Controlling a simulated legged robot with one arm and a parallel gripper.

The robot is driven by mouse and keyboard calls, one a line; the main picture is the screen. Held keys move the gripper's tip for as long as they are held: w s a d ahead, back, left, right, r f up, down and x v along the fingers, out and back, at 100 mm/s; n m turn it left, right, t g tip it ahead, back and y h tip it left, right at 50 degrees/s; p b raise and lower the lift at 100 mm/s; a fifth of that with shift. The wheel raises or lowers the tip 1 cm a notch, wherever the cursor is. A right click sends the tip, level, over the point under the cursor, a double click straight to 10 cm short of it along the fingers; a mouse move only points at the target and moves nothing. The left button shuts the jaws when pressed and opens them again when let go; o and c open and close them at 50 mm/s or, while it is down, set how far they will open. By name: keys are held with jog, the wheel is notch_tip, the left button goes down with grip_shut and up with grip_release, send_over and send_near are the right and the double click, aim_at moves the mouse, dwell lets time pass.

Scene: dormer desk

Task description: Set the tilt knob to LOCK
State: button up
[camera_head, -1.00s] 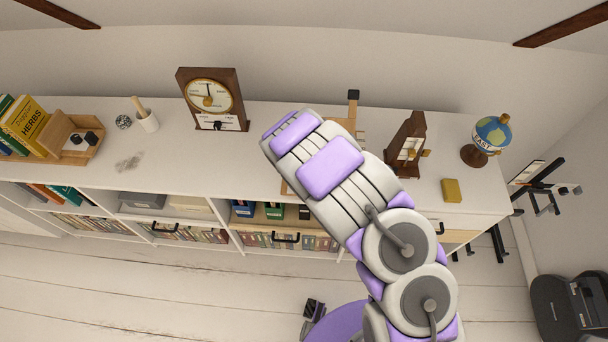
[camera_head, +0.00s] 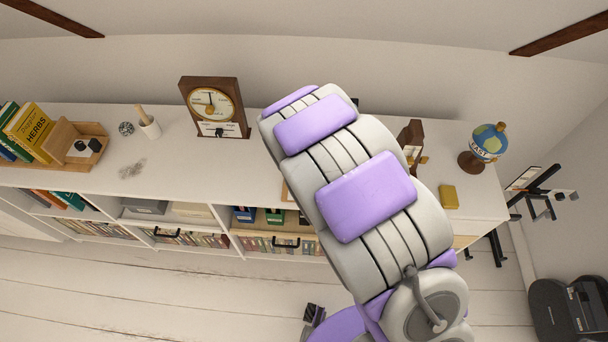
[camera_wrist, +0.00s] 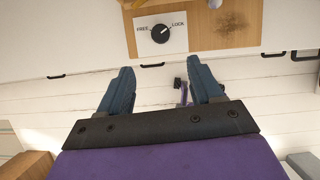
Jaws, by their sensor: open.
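The tilt knob (camera_wrist: 160,33) is a round dark knob on a white plate (camera_wrist: 178,46) near the top of the wrist view. FREE is printed at its upper left and LOCK at its upper right. The knob's small light mark is too small to read surely. The plate is on a light wooden board (camera_wrist: 230,30). My gripper (camera_wrist: 160,65) is open and empty, its two blue-grey fingers below the knob in the picture, apart from it and to either side of its line. In the head view my arm hides the knob and gripper.
A dark wooden dial instrument (camera_head: 213,105), a pencil cup (camera_head: 149,128), a globe (camera_head: 489,142) and a yellow block (camera_head: 449,196) stand on the white shelf top (camera_head: 200,170). A dark wooden stand (camera_head: 411,140) is partly behind my arm. The shelf top is mostly clear left of my arm.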

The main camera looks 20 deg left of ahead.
jog(key=shift+v, duration=1.15)
jog(key=w+d+r+m+h+b, duration=0.1)
jog(key=d+r+m, duration=0.35)
jog(key=d, duration=0.25)
jog(key=w+d+r+m+h, duration=0.2)
jog(key=d+r+m, duration=0.1)
jog(key=d+m, duration=0.35)
jog(key=s+d+r+m+h+b, duration=0.1)
jog(key=s+d+r+m, duration=0.1)
jog(key=s+d+m, duration=0.3)
jog(key=d+r+m+b, duration=0.1)
jog(key=d+r+m, duration=0.25)
jog(key=d, duration=0.25)
jog(key=s+d+r+m+g+b, duration=0.1)
jog(key=s+d+m+g, duration=0.15)
jog(key=s+m, duration=0.35)
jog(key=s+d+r+m+g+b, duration=0.1)
jog(key=s+d+r+m, duration=0.1)
jog(key=s+d+m, duration=0.4)
jog(key=s+a+r+m+g+y+b, duration=0.1)
jog(key=s+a+m, duration=0.3)
jog(key=s+m, duration=0.4)
jog(key=s+g+y, duration=0.1)
jog(key=s, duration=0.4)
jog(key=shift+s+y, duration=0.3)
jog(key=shift+y, duration=0.1)
